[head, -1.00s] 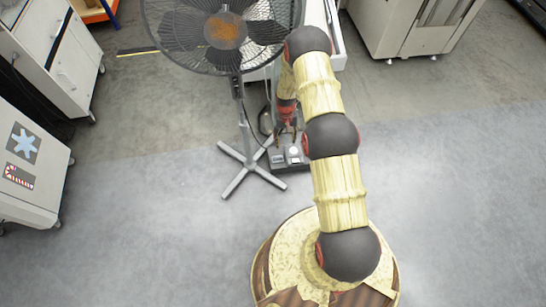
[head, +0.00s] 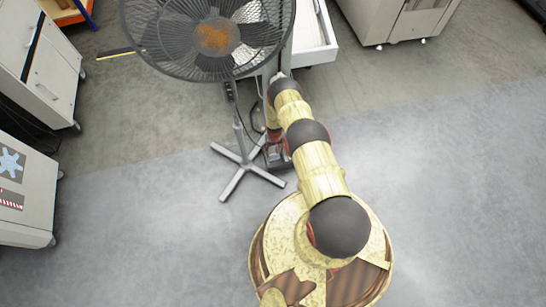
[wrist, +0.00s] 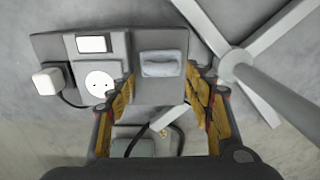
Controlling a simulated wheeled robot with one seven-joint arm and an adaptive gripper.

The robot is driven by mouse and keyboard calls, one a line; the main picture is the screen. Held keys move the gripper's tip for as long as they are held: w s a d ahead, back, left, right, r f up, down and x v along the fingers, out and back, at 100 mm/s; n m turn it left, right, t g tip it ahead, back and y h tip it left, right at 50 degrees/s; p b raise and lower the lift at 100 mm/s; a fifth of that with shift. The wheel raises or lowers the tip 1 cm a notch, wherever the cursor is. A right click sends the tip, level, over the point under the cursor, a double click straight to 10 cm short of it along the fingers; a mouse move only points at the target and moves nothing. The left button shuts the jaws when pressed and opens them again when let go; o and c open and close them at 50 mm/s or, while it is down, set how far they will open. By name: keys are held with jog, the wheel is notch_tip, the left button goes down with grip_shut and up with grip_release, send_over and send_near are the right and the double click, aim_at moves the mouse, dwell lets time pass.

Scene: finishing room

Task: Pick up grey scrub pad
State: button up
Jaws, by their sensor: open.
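A small pale grey block with rounded edges, which looks like the grey scrub pad (wrist: 161,64), lies on the right part of a dark grey panel (wrist: 160,93) in the wrist view. My gripper (wrist: 162,82) is open and empty. Its two yellow-and-black fingers stand left and right below the pad in the picture, with their tips just short of it. I cannot tell the height between them. In the head view my arm reaches to the panel beside the fan stand, and the pad is hidden there.
A round white socket (wrist: 99,84), a white rectangle (wrist: 92,44) and a white plug (wrist: 48,81) with a cable are left of the pad. The fan's crossed foot (head: 243,165) and pole stand close by. A white cabinet (head: 40,60) stands left. The right floor is clear.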

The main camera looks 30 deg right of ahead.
aim_at(274, 155)
notch_tip(274, 155, down, 6)
jog(key=b, duration=0.3)
jog(key=shift+r, duration=0.2)
jog(key=c, duration=0.3)
jog(key=c, duration=0.5)
